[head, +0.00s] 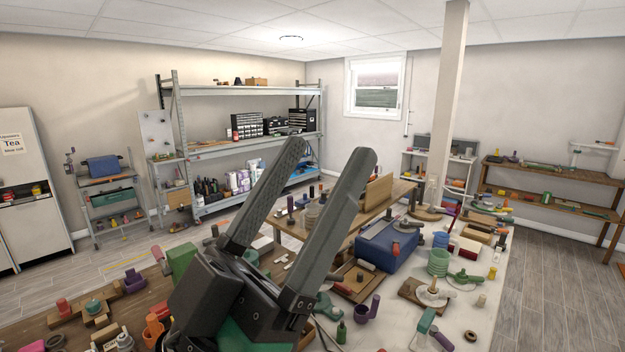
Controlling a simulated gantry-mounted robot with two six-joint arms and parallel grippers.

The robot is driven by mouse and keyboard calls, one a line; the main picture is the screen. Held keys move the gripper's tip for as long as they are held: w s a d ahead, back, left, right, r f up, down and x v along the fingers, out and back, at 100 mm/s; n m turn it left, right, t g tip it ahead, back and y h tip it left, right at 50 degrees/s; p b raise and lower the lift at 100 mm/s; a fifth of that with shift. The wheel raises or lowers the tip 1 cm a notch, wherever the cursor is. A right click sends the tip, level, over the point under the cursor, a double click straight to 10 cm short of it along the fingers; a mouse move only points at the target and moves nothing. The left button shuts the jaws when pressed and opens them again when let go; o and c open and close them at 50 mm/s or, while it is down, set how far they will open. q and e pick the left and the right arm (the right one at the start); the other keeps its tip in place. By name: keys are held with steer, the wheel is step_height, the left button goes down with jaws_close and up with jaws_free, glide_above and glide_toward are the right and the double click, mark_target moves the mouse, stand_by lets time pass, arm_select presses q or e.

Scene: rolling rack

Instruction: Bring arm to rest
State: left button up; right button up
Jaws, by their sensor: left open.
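My left gripper (322,168) is large in the middle of the head view. Its two long dark fingers point up and to the right and stand apart, with nothing between them. It is above the cluttered worktable (478,316) and hides part of it. I cannot tell how high it is above the table. My right gripper is not in view.
Many small objects crowd the table, among them a blue box (388,247), a green ring stack (438,262) and a purple piece (367,309). A white column (450,90) rises behind. A metal shelf rack (240,90) stands at the back wall. Grey floor is clear at right.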

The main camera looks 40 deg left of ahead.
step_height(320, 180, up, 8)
steer(key=p, duration=0.8)
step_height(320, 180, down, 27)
steer(key=b, duration=2.7)
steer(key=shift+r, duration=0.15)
